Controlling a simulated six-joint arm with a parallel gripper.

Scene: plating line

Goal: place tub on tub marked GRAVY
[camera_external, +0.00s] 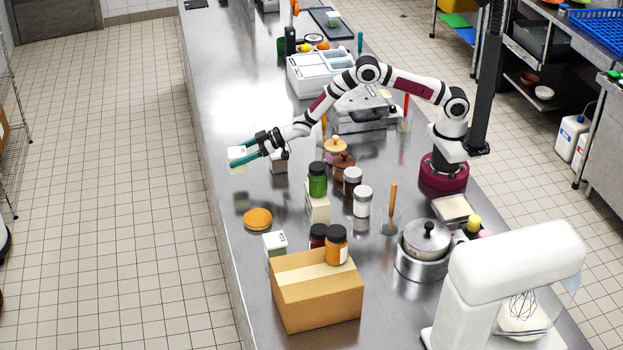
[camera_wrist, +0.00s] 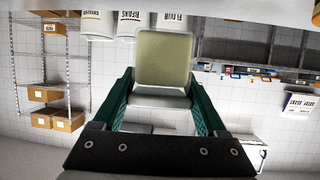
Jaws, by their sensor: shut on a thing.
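My gripper (camera_external: 247,154) has green fingers and is shut on a pale tub (camera_external: 237,152), held above the left edge of the steel counter (camera_external: 232,188). In the wrist view the tub (camera_wrist: 164,58) shows a cream square face between the fingertips of my gripper (camera_wrist: 162,92). A small white-topped tub (camera_external: 275,241) stands on the counter behind the cardboard box. Another small block-like container (camera_external: 280,161) stands just right of my gripper, partly hidden by it. I cannot read a GRAVY mark on either of them.
A cardboard box (camera_external: 317,300) stands in front, with an orange jar (camera_external: 336,246) by it. A bun (camera_external: 257,218), a green jar (camera_external: 317,180), other jars and a pot (camera_external: 425,240) stand nearby. The counter between the bun and my gripper is clear.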

